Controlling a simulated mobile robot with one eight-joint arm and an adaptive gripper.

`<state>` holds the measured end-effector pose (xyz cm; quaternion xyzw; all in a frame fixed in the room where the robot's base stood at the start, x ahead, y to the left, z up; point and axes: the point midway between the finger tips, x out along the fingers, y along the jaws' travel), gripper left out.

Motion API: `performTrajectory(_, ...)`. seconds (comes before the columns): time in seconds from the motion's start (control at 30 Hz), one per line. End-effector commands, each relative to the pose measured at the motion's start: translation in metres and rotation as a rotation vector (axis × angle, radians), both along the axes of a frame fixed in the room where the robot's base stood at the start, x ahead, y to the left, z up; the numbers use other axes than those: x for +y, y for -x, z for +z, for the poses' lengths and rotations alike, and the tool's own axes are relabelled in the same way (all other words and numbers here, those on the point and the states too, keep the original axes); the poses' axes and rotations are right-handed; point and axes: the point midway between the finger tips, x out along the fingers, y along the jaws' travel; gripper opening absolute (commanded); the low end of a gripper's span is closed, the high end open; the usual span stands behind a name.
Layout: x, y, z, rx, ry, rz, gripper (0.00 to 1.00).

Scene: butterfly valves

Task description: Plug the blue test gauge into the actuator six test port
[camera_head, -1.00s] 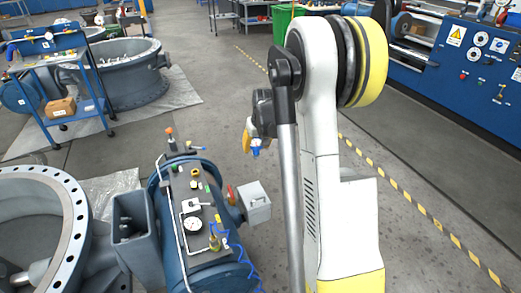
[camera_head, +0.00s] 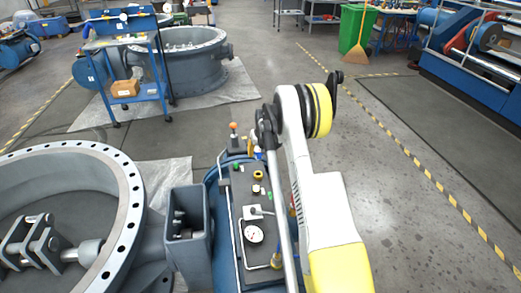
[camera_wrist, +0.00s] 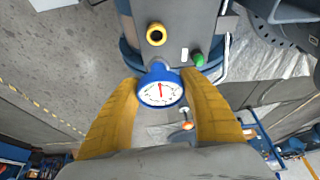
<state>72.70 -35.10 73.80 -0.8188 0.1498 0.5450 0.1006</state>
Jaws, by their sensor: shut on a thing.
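The blue test gauge (camera_wrist: 161,91) has a white dial with a red needle. My gripper (camera_wrist: 161,82) is shut on it, one yellow finger on each side. In the wrist view the gauge's stem points toward the dark top plate of the blue actuator (camera_wrist: 185,15); I cannot tell whether it touches. A yellow-ringed port (camera_wrist: 156,34) and a green cap (camera_wrist: 198,59) are on that plate. In the head view my gripper (camera_head: 250,146) is over the far end of the actuator's plate (camera_head: 256,210), partly hidden by my arm. No port number is readable.
A pressure gauge and tubing (camera_head: 253,234) sit on the plate. An orange-topped post (camera_head: 233,126) stands at its far end. A grey box (camera_head: 186,222) and large flanged valve body (camera_head: 128,200) lie left. A blue cart (camera_head: 125,65) stands behind.

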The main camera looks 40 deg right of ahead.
Motion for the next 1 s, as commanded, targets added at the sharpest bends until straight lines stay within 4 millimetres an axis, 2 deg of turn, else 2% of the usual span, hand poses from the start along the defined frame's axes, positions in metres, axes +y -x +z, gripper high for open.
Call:
performTrajectory(0.37,-0.001,-0.002,-0.019,0.000,0.000,0.000,0.24)
performTrajectory(0.73,0.000,-0.002,-0.058,0.000,0.000,0.000,0.24)
performTrajectory(1.0,0.000,-0.002,-0.074,0.000,0.000,0.000,0.24)
